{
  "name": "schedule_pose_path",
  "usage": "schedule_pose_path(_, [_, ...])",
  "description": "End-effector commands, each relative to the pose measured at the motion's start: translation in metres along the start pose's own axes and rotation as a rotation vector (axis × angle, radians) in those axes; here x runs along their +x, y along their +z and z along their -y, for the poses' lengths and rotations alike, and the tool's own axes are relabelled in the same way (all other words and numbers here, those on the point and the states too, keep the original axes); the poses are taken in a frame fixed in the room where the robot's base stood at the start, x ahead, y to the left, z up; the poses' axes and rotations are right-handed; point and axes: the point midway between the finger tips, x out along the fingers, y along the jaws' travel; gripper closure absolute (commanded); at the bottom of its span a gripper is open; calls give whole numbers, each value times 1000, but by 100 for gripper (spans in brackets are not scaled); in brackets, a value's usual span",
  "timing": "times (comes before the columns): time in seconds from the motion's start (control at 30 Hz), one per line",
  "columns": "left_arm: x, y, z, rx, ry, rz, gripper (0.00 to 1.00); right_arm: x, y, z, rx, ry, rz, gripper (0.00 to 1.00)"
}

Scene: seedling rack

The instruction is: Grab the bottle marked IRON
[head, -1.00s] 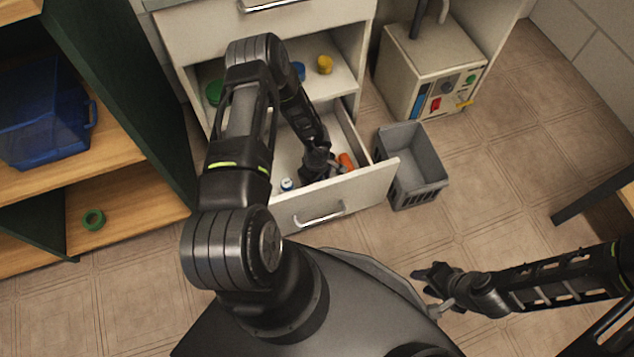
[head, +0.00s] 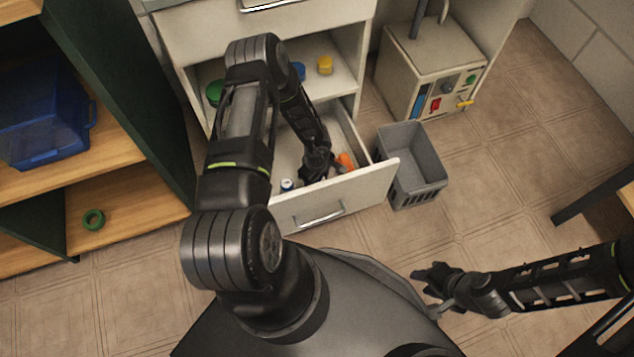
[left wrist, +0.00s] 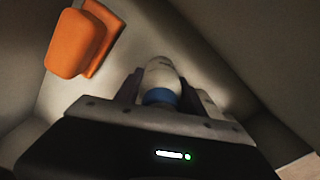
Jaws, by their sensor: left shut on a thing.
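An open white drawer (head: 372,187) holds a small white bottle with a blue band (head: 287,185), an orange thing (head: 346,161), and my left gripper (head: 322,172). In the left wrist view, my left gripper (left wrist: 160,98) is shut on a white bottle with a blue band (left wrist: 162,76), its fingers on either side of it. No marking on this bottle can be read, so I cannot tell whether it says IRON. The orange thing (left wrist: 78,44) lies apart from it, by the drawer wall. My right gripper (head: 432,285) is over the floor at the right; its jaw opening is unclear.
A grey crate (head: 440,170) stands on the floor just right of the drawer. A white machine (head: 440,65) with knobs stands behind it. The shelf above the drawer holds green, blue and yellow things. A wooden shelf unit (head: 130,215) with a blue bin (head: 45,115) is at the left.

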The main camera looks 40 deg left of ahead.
Motion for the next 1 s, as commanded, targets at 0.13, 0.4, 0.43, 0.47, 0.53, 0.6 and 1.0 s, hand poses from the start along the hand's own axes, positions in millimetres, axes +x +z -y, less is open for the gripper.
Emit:
schedule_pose_path(0.13, [0,0,0,0,0,0,100,0,0,0,0,0,0,64])
schedule_pose_path(0.4, [-4,0,0,0,1,0,100,-2,0,1,0,0,1,64])
schedule_pose_path(0.43, [-5,0,0,0,1,0,100,-2,0,1,0,0,1,64])
schedule_pose_path(0.47, [-7,0,0,-1,1,-1,100,-3,0,1,-1,0,1,64])
schedule_pose_path(0.53, [-12,-1,0,-1,1,-1,100,-5,1,2,-1,-1,2,64])
schedule_pose_path(0.6, [-18,-1,0,-1,1,-1,100,-7,1,4,-2,-2,4,64])
schedule_pose_path(1.0, [-114,-1,-1,-1,4,-1,100,-43,11,25,-16,-13,28,64])
